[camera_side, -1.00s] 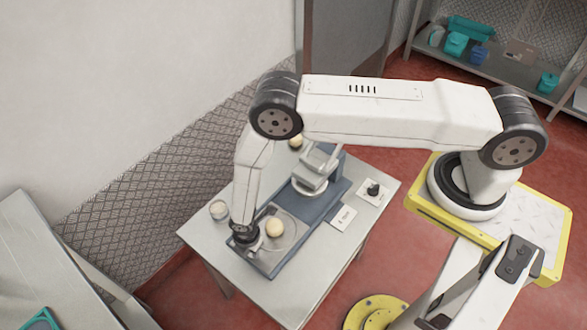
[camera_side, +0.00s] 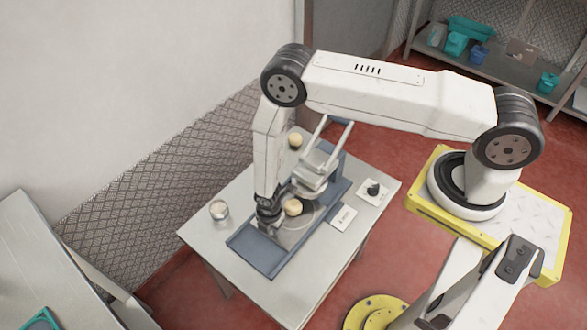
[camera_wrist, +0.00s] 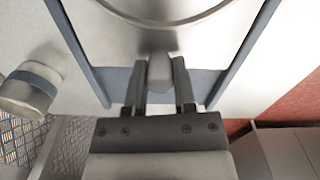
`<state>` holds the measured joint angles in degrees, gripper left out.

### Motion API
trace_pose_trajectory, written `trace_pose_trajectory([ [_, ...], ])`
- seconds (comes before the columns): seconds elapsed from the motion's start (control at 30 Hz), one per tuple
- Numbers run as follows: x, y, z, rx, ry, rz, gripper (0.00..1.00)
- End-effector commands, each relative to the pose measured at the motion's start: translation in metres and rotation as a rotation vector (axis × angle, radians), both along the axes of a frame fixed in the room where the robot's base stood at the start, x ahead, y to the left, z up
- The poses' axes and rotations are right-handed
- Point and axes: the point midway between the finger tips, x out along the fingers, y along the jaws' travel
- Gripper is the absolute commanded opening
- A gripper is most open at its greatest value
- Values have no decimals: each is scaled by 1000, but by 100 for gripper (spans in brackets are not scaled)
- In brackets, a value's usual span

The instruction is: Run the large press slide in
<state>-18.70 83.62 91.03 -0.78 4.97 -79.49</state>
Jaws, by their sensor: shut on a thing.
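The large press slide (camera_side: 298,238) is a grey metal plate with a round disc, seated on the long blue press base (camera_side: 262,254). A pale dough ball (camera_side: 292,207) sits on it. My gripper (camera_side: 268,222) is at the slide's outer end. In the wrist view my gripper (camera_wrist: 159,88) is shut on the slide's short grey handle (camera_wrist: 159,70), one finger on each side. The slide's plate (camera_wrist: 160,42) lies beyond it between the blue rails. The press head (camera_side: 314,180) stands raised over the inner part of the base, partly hidden by my arm.
Another pale ball (camera_side: 295,140) is at the table's back. A black knob (camera_side: 373,188) on a white plate and a labelled card (camera_side: 343,218) lie to the right.

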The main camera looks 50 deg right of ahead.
Motion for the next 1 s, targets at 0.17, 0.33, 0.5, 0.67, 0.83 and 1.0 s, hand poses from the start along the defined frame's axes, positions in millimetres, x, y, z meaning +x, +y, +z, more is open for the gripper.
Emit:
trace_pose_trajectory([
  [0.17, 0, 0, 0, 0, -1, 0, 69],
  [0.33, 0, 1, 0, 0, 0, 0, 69],
  [0.5, 0, 1, 1, 0, 0, 0, 69],
  [0.67, 0, 1, 6, 0, 0, 0, 69],
  [0.83, 1, 1, 18, 0, -1, -1, 69],
  [1.0, 1, 1, 35, 0, -2, 0, 69],
])
